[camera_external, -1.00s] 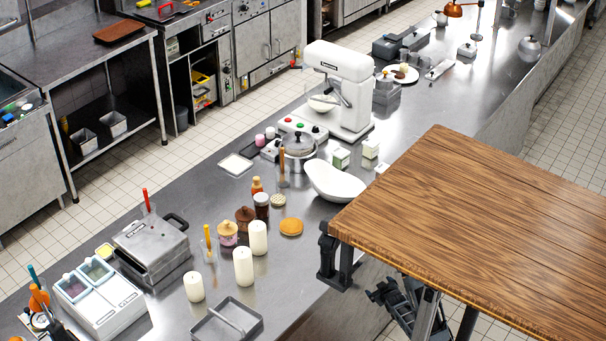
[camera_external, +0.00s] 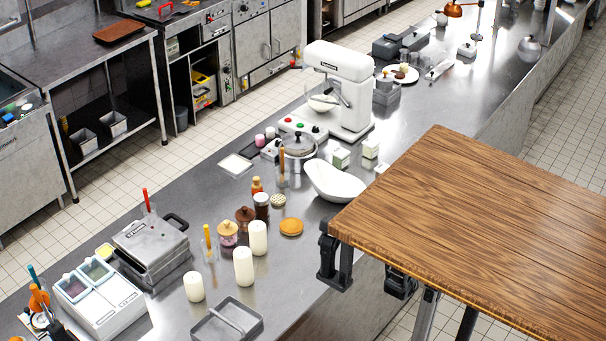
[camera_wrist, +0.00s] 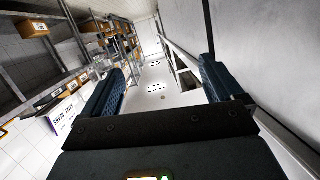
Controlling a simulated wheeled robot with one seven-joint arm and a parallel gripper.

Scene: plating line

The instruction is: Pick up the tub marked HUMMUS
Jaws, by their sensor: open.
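No lettering reading HUMMUS is legible in any view. Small white tubs or cartons with green markings, one at the left (camera_external: 340,158) and one at the right (camera_external: 370,149), stand on the steel counter beside the white mixer; their labels are too small to read. My gripper (camera_wrist: 158,86) shows in the wrist view with its two dark ridged fingers wide apart and nothing between them. In the external view, a dark part of what looks like my arm (camera_external: 401,284) shows just under the wooden tabletop's near edge; the fingers cannot be made out there.
The wooden tabletop (camera_external: 480,220) covers the right of the external view and hides what is under it. The steel counter (camera_external: 160,310) holds a white mixer (camera_external: 343,75), a white bowl (camera_external: 335,184), candles and jars. Shelves with boxes (camera_wrist: 33,28) fill the wrist view's left.

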